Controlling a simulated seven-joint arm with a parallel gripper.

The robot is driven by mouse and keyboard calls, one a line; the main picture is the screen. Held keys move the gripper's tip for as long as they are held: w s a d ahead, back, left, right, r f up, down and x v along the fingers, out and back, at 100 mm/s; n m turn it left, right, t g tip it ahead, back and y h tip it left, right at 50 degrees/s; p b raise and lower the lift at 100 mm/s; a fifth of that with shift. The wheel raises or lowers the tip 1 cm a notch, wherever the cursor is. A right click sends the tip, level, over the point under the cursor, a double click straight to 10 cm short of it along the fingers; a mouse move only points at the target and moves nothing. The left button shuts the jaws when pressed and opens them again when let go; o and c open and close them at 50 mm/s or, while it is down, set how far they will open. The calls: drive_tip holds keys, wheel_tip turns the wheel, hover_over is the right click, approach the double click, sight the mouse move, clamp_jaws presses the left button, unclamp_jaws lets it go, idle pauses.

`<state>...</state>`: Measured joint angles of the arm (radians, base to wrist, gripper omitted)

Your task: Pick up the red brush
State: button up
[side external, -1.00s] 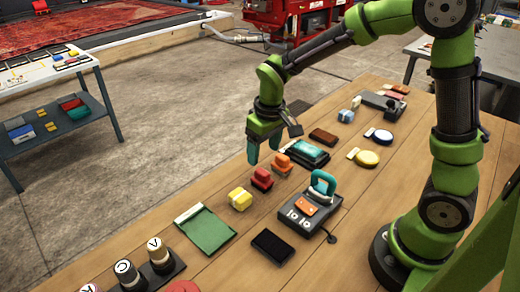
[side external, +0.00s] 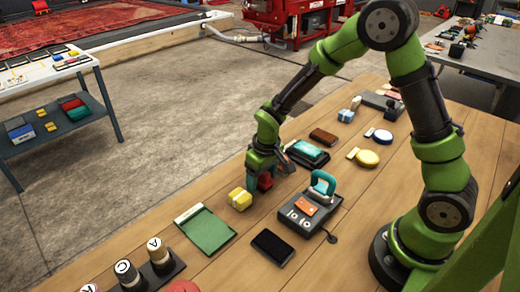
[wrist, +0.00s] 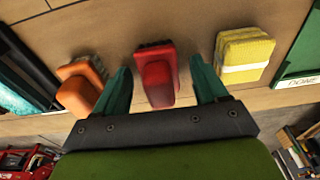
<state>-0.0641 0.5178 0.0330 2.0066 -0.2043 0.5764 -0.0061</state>
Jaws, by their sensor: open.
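The red brush (wrist: 158,76) stands on the wooden table, with a dark bristle edge showing in the wrist view. In the side view the red brush (side external: 265,182) is partly hidden by my gripper (side external: 259,182). My gripper (wrist: 160,88) is open, with one teal finger on each side of the red brush. A small gap shows between each finger and the brush in the wrist view, so I see no contact.
An orange brush (wrist: 82,86) is close on the left and a yellow sponge (wrist: 243,54) close on the right in the wrist view. A green pad (side external: 207,230) and a grey device with a teal handle (side external: 308,208) are nearby on the table (side external: 335,258).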

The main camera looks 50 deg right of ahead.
drive_tip(key=shift+c, duration=0.4)
drive_tip(key=c, duration=1.1)
wheel_tip(320, 180, up, 10)
drive_tip(key=shift+r, duration=0.1)
